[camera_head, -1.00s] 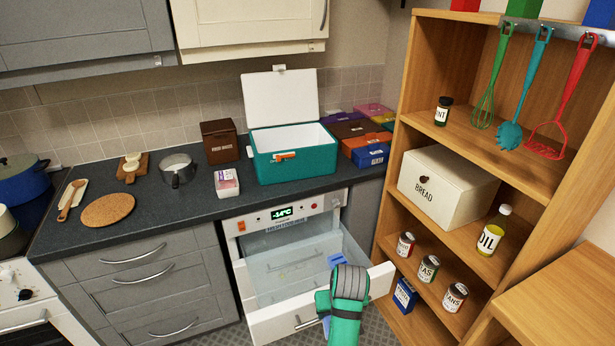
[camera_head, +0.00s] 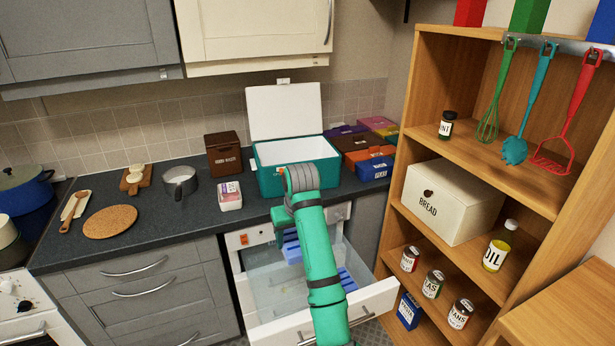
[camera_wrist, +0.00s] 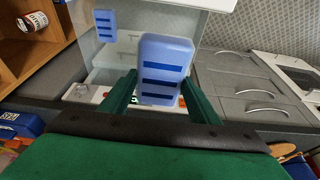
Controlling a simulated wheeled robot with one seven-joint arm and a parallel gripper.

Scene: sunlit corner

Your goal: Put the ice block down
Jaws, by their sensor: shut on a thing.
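My gripper (camera_wrist: 160,98) is shut on a blue ice block (camera_wrist: 165,55) with dark stripes, seen between its two green fingers in the wrist view. In the head view the held ice block (camera_head: 292,249) shows beside my arm, above the open freezer drawer (camera_head: 272,327); the arm hides my fingers there. A second blue ice block (camera_head: 347,281) lies in the drawer and also shows in the wrist view (camera_wrist: 105,25). The teal cool box (camera_head: 266,180) stands on the counter with its white lid (camera_head: 284,112) up. My arm hides part of its front.
A small labelled tub (camera_head: 230,196) stands left of the cool box. Coloured boxes (camera_head: 370,168) crowd its right side. A saucepan (camera_head: 180,182) and a round cork mat (camera_head: 110,222) are further left. A wooden shelf (camera_head: 408,120) rises at the right.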

